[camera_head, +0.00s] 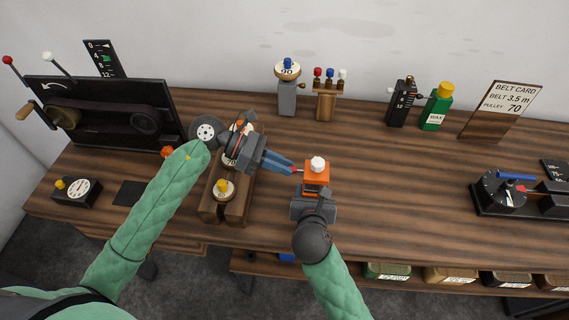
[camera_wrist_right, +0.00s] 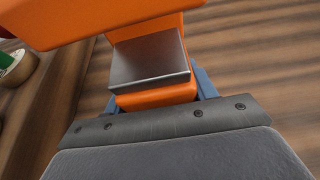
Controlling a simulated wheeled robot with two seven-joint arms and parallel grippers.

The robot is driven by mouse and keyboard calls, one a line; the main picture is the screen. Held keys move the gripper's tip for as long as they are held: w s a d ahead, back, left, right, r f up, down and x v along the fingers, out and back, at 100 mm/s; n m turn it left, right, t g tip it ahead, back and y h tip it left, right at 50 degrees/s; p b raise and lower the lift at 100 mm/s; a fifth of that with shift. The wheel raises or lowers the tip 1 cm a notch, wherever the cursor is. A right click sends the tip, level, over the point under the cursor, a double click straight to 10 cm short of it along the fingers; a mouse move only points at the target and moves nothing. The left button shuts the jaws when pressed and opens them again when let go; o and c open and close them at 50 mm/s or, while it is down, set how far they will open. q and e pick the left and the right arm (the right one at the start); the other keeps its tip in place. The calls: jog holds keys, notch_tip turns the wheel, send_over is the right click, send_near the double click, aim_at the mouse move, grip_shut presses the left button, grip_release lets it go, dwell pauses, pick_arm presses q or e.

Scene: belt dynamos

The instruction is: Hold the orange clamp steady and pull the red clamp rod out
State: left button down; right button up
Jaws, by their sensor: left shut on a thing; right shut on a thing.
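The orange clamp (camera_head: 316,182) stands on the bench with a white knob on top. My right gripper (camera_head: 315,193) is shut on its near side. In the right wrist view the orange clamp (camera_wrist_right: 150,100) shows a grey metal plate, with blue fingers on both sides of its lower block. The red clamp rod (camera_head: 297,170) shows as a small red bit at the clamp's left side. My left gripper (camera_head: 290,169) reaches in from the left with its blue fingers shut on the rod, hiding most of it. I cannot tell how far the rod sits in the clamp.
A wooden stand (camera_head: 210,207) with round dials lies under my left wrist. A belt machine (camera_head: 100,112) stands at the left. A grey post (camera_head: 287,98), a wooden rack (camera_head: 326,105) and a green wax bottle (camera_head: 436,108) stand at the back.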

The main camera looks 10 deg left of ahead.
pick_arm(q)
jog(key=shift+a+f, duration=0.1)
jog(key=shift+a, duration=0.65)
pick_arm(e)
jog(key=shift+f, duration=0.5)
pick_arm(q)
jog(key=c, duration=1.3)
grip_release()
jog(key=shift+s+a, duration=0.1)
jog(key=shift+a, duration=0.05)
jog(key=shift+c, duration=0.2)
pick_arm(e)
jog(key=shift+s, duration=0.1)
pick_arm(q)
jog(key=v, duration=1.2)
pick_arm(e)
jog(key=shift+r, duration=0.1)
